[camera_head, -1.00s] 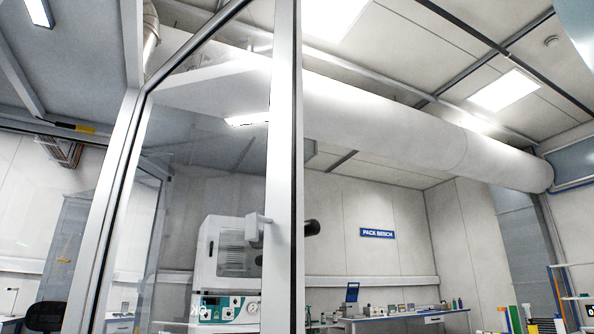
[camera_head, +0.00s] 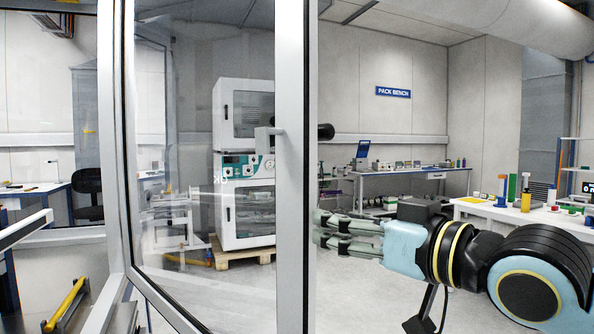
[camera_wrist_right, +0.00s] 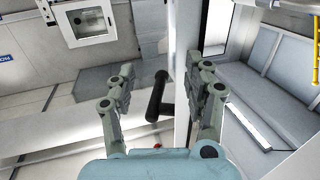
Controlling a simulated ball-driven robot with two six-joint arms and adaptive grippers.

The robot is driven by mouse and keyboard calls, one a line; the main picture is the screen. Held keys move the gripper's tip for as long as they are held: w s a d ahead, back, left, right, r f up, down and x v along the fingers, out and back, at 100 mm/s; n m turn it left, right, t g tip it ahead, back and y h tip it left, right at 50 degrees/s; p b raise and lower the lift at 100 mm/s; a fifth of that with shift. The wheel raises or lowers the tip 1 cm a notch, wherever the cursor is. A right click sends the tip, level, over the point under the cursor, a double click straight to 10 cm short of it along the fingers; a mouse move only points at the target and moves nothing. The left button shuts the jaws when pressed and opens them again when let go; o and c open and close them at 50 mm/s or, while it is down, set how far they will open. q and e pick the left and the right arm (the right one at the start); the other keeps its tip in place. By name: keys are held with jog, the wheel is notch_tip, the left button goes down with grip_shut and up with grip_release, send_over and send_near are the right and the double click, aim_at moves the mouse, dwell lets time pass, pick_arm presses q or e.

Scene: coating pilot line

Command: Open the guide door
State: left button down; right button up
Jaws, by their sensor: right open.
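The guide door (camera_head: 292,215) is a clear glass panel in a silver metal frame, filling the left-middle of the head view. A pale grey handle (camera_head: 265,139) shows on its glass side, and a black bar handle (camera_head: 325,131) sticks out right of its edge upright. My right gripper (camera_head: 318,230) is open and empty, pointing left beside that upright, lower in the picture than the black handle. In the right wrist view the black handle (camera_wrist_right: 157,97) shows between the two open fingers (camera_wrist_right: 160,78); I cannot tell its distance from them. My left gripper is out of view.
A white cabinet machine (camera_head: 243,165) on a wooden pallet (camera_head: 240,256) stands behind the glass. The pack bench (camera_head: 410,176) is at the back, and a white table (camera_head: 480,207) with small items is at right. A yellow bar (camera_head: 66,302) lies low at left.

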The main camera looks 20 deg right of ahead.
aim_at(284, 89)
jog(key=r+t+y, duration=0.1)
jog(key=r, duration=0.3)
jog(key=s+a+r+n+t+y, duration=0.1)
jog(key=r+y, duration=0.1)
jog(key=r, duration=0.3)
jog(key=s+a+r+n+t+y, duration=0.1)
jog(key=r, duration=0.4)
jog(key=shift+r+y, duration=0.1)
jog(key=shift+y, duration=0.2)
jog(key=shift+r, duration=0.25)
jog(key=shift+w+r, duration=0.15)
jog(key=shift+w, duration=0.2)
jog(key=x, duration=1)
jog(key=shift+s+a+p, duration=0.1)
jog(key=shift+s+p, duration=0.05)
jog(key=shift+p, duration=0.2)
grip_shut()
